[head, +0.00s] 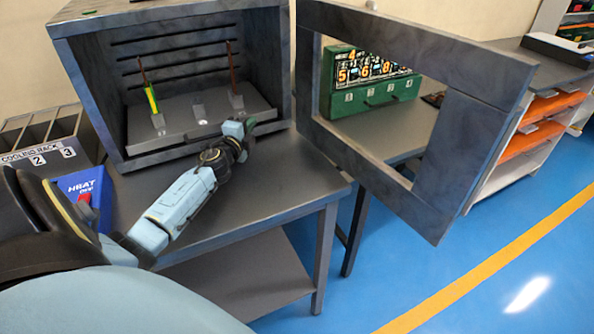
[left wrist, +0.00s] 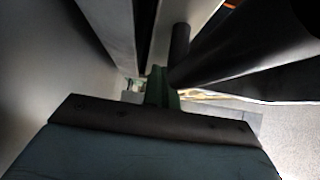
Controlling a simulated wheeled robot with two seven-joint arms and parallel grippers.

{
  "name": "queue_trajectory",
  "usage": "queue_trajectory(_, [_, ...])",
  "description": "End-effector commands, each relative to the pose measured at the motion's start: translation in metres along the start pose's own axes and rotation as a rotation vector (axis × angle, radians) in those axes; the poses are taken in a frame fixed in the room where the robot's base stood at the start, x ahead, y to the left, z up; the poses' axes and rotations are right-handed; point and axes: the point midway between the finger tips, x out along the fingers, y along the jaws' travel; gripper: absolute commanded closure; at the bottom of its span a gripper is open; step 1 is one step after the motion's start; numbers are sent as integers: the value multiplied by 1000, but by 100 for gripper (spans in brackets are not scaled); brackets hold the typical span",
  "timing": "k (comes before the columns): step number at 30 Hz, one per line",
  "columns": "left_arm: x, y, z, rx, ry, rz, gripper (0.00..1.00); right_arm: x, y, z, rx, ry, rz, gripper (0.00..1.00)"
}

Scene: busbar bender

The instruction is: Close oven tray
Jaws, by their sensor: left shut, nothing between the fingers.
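The oven (head: 95,80) stands on a grey table with its framed door (head: 465,130) swung wide open to the right. The oven tray (head: 185,128) is a grey plate at the bottom of the oven, with two upright pieces on it, one of them yellow and green. My left gripper (head: 249,125) is shut and empty at the front right edge of the tray; I cannot tell if it touches. In the left wrist view the shut fingers (left wrist: 160,88) sit close among grey surfaces. My right gripper is not in view.
A cooling rack (head: 40,140) and a blue box (head: 82,186) marked HEAT stand at the left. A green box with number displays (head: 365,85) stands on a table behind the open door. The table front (head: 270,185) is clear.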

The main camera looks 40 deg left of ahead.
Motion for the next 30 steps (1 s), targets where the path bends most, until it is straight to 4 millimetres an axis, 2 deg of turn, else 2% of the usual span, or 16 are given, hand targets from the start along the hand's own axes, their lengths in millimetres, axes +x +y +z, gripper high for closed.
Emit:
queue_trajectory(3, [0, 1, 14, 2, -15, 1, 100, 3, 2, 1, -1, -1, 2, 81])
queue_trajectory(7, [0, 0, 21, 1, -20, 1, 100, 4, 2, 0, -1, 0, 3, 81])
queue_trajectory(21, [1, 0, 20, 0, -18, 1, 100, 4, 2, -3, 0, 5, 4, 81])
queue_trajectory(26, [-5, -1, 5, -2, -10, 2, 100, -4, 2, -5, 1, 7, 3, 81])
queue_trajectory(30, [-17, -2, -24, -5, 1, 2, 100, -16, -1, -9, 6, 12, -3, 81])
